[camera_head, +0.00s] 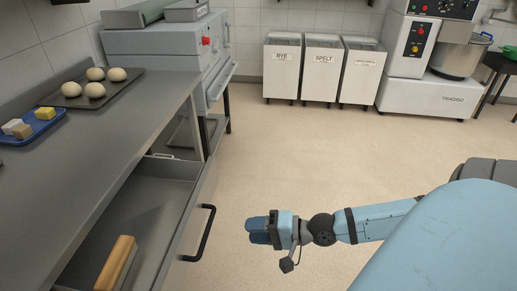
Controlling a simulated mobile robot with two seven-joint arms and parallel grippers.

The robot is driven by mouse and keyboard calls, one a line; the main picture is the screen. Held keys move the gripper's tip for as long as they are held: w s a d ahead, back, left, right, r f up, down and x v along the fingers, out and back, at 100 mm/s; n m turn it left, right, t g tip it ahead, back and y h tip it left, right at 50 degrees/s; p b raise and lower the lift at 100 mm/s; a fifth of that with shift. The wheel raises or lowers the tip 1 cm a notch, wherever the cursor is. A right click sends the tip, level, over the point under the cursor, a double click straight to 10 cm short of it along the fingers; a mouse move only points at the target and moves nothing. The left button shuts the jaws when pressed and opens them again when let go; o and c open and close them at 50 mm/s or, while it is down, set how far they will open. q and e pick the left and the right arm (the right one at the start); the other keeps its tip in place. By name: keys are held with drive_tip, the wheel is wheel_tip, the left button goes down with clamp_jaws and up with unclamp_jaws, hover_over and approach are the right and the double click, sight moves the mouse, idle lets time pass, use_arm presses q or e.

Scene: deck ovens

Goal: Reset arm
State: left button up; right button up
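My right arm (375,219) comes in from the lower right and reaches left over the open floor. My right gripper (257,230) is at its end, just right of the handle (203,234) of an open drawer and apart from it. Its fingers are dark blue and seen from such an angle that I cannot tell whether they are open or shut. I see nothing held in it. My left gripper is not in view.
The open drawer (190,213) juts out under the steel counter (120,128) and holds a wooden-topped brush or block (117,264). A dark tray (65,101) with several dough balls and a blue tray (36,131) with small blocks stand on the counter. Bins (321,72) and a mixer (408,95) stand behind clear floor.

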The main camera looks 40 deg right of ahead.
drive_tip(key=shift+s+d, duration=0.15)
drive_tip(key=shift+s, duration=0.1)
idle(0.5)
drive_tip(key=s+a+f+n+g+h, duration=0.1)
drive_tip(key=s+a+f+n+h, duration=0.15)
drive_tip(key=a+f+n, duration=0.35)
drive_tip(key=s+a+f+n+h, duration=0.2)
drive_tip(key=a+f+n+h, duration=0.2)
drive_tip(key=a+n, duration=0.3)
use_arm(q)
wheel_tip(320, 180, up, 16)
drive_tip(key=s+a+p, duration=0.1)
drive_tip(key=p, duration=2.3)
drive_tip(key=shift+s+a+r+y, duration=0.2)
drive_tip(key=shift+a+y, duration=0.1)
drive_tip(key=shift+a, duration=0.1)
use_arm(e)
wheel_tip(320, 180, up, 17)
drive_tip(key=s+d, duration=0.1)
drive_tip(key=shift+s+d, duration=0.2)
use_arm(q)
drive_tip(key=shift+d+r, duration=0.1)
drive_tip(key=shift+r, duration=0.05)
